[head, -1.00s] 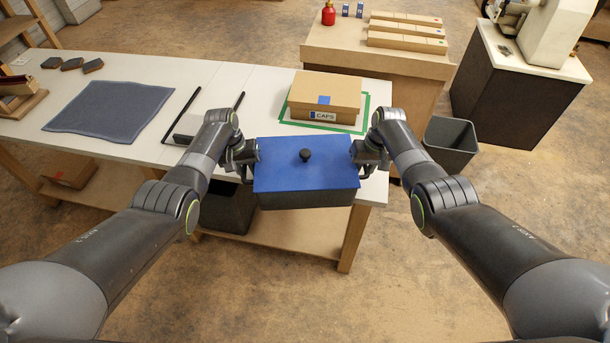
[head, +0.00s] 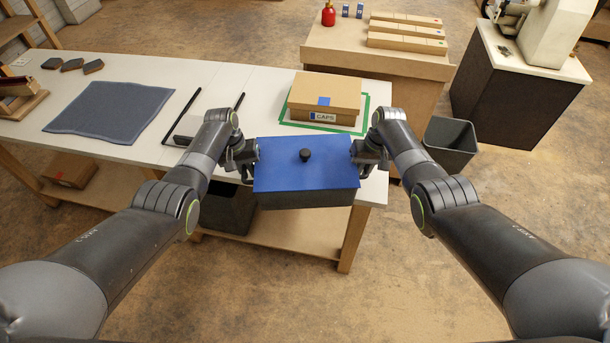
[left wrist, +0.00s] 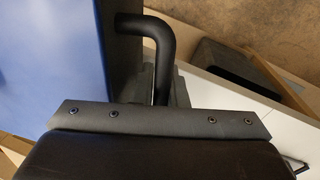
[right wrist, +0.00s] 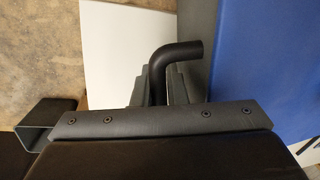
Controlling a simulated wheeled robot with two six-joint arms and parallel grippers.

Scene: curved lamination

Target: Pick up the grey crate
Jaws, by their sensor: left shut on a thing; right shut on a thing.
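The grey crate (head: 306,199) is dark grey with a flat blue lid (head: 285,178) on top and a round black knob (head: 305,155) on the lid. It looks level and is held in front of the white table's near edge. My left gripper (head: 246,162) is shut on the crate's left black bar handle, which shows in the left wrist view (left wrist: 165,38). My right gripper (head: 364,161) is shut on the right handle, seen in the right wrist view (right wrist: 175,55). The crate's underside is hidden.
The white table (head: 200,80) bears a cardboard box marked CAPS (head: 325,92) inside a green outline, a blue-grey mat (head: 108,112) and black bars (head: 182,115). A grey bin (head: 450,146) stands on the floor at the right. Open floor lies nearer me.

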